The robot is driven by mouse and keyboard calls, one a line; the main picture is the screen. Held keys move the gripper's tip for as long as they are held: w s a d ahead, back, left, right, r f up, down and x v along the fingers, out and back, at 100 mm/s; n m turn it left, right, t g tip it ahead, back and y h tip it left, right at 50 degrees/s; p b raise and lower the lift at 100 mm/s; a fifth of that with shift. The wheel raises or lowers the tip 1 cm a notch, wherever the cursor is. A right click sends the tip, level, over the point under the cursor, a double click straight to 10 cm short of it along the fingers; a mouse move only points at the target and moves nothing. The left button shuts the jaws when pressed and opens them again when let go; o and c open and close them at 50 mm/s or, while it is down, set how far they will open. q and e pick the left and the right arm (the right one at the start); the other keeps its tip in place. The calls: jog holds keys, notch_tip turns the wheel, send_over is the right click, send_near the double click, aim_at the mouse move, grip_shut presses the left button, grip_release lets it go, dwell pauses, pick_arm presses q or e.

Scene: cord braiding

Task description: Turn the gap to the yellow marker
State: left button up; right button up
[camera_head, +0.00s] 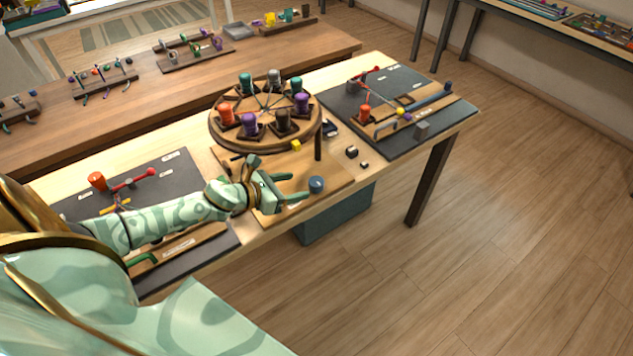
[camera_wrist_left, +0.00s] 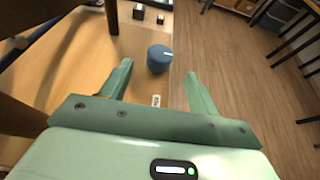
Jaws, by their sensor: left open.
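The round braiding disk (camera_head: 221,134) stands on a wooden base (camera_head: 329,167). It carries several coloured bobbins around its rim, with cords running to the middle. My left gripper (camera_head: 296,188) is open in front of the disk. A blue knob (camera_head: 316,184) is just beyond its fingertips; in the left wrist view the knob (camera_wrist_left: 159,58) shows between the fingers, apparently untouched. My right gripper is out of view.
A dark board with an orange-red peg (camera_head: 365,113) and a slider lies to the right. Another dark board (camera_head: 72,207) lies under my left arm. Small dark blocks (camera_head: 351,152) lie right of the base. A long wooden bench (camera_head: 150,106) stands behind.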

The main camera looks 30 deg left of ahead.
aim_at(314, 182)
pick_arm(q)
jog(key=b+x, duration=0.1)
jog(key=x, duration=0.7)
jog(key=shift+w, duration=0.15)
jog(key=shift+d, duration=0.1)
jog(key=c, duration=1)
